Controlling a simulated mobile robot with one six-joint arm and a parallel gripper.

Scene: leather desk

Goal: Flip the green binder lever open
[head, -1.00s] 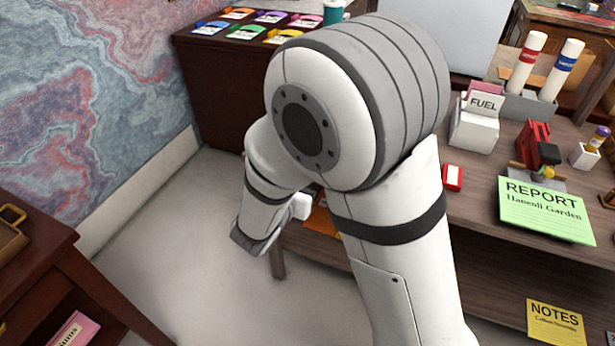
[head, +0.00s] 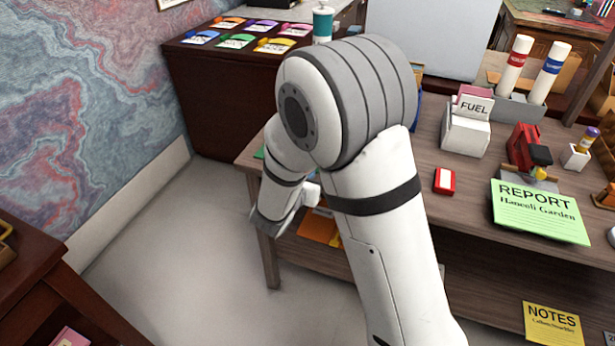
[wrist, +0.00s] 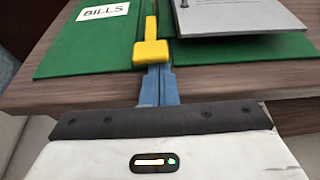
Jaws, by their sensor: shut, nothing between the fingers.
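The green binder (wrist: 75,50), with a white BILLS label (wrist: 103,12), lies on the wooden desk and fills the upper wrist view. A yellow lever (wrist: 152,52) with a wide tab runs along its middle, the tab towards me near the binder's front edge. A grey metal plate (wrist: 240,16) lies to its right. My gripper (wrist: 159,72) has its blue fingers shut and empty, right in front of the tab; I cannot tell whether they touch it. In the head view my arm hides nearly all of the binder, and only a green sliver (head: 259,154) shows.
The desk's front edge (wrist: 80,95) runs below the binder. In the head view a red and white box (head: 444,181), a FUEL card holder (head: 466,136) and a green REPORT sheet (head: 540,212) are on the desk, right of my arm. Open floor (head: 190,240) lies to the left.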

